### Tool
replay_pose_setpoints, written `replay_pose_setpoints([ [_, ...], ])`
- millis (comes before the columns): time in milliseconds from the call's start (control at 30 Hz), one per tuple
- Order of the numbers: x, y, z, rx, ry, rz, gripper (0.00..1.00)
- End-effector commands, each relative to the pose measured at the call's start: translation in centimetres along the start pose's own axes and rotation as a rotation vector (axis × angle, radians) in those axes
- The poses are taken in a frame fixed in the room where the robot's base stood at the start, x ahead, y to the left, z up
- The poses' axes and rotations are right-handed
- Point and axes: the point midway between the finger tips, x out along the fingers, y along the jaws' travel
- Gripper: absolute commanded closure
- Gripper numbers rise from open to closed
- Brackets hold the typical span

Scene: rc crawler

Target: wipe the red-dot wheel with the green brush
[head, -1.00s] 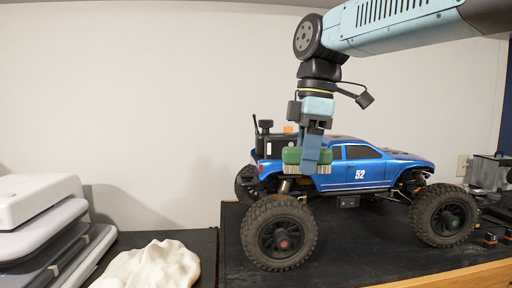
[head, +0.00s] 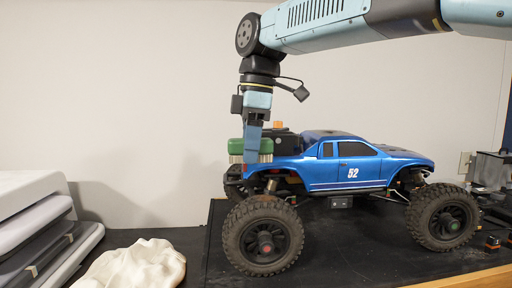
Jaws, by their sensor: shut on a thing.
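The blue crawler truck (head: 345,170) with the number 52 stands on a black bench top, facing right. Its left front-side wheel (head: 263,236) has a red dot at the hub. The other near wheel (head: 442,217) has a green dot at the hub. My gripper (head: 252,150) points down and is shut on the green brush (head: 236,146), whose pale bristles face down. The brush is beside the truck's rear end, above the red-dot wheel and apart from its tread. Part of the brush is hidden behind the finger.
A crumpled white cloth (head: 135,266) lies left of the red-dot wheel. Stacked white and grey cases (head: 35,225) stand at the far left. Grey equipment (head: 492,170) stands at the far right. Small dark parts with orange tops (head: 492,242) lie near the right edge.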

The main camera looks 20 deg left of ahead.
Motion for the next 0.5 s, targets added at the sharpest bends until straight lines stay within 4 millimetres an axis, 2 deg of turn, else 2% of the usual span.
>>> replay_pose_setpoints([
  [267,0.3,-0.3,-0.6,-0.011,0.0,-0.001,0.78],
  [500,1.8,-0.3,-0.5,-0.013,0.0,-0.002,0.78],
])
